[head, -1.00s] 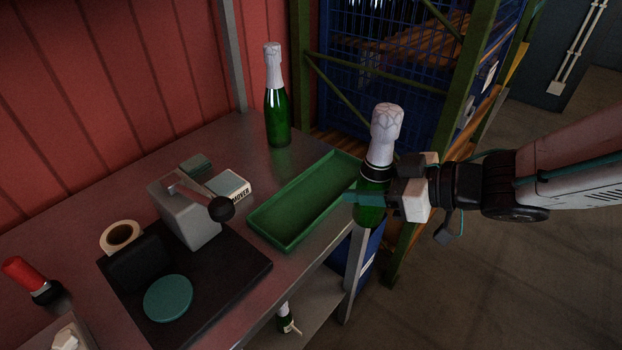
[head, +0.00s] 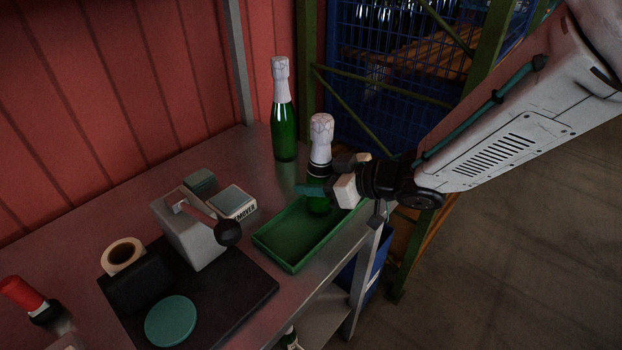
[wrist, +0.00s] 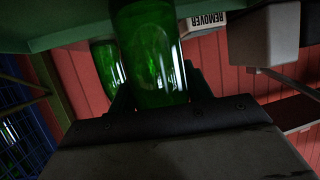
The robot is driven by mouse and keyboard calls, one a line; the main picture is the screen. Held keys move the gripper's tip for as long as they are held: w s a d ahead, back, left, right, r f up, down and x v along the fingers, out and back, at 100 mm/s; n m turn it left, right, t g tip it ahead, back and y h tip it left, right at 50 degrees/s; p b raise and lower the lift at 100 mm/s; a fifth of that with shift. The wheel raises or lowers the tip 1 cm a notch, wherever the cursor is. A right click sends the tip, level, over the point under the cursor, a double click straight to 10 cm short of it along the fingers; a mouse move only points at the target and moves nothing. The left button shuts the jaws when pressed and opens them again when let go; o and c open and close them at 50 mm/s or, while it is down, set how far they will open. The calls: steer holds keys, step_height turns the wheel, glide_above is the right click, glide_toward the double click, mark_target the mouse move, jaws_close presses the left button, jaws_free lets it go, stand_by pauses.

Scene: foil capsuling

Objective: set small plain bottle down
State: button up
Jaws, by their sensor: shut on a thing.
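The held bottle (head: 320,140) is green glass with a white foil top and a dark band below it. It stands roughly upright over the right end of the green tray (head: 278,257). My gripper (head: 318,191) is shut on its body from the right. In the wrist view the green body (wrist: 150,55) sits between my fingers (wrist: 160,105), with the tray (wrist: 60,25) along the top edge. I cannot tell whether its base touches the tray floor.
A second foil-topped green bottle (head: 284,115) stands behind the tray. Left of the tray are a lever device (head: 190,232), a REMOVER box (head: 233,202), a tape roll (head: 123,255) and a teal disc (head: 171,321). The tray's left part is empty.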

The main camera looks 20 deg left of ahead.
steer(key=shift+d+f, duration=0.1)
steer(key=shift+f, duration=0.15)
steer(key=o, duration=1.4)
steer(key=shift+d+r, duration=0.2)
steer(key=shift+r, duration=0.1)
steer(key=v, duration=1.1)
steer(key=shift+s+d, duration=0.1)
steer(key=shift+d, duration=0.1)
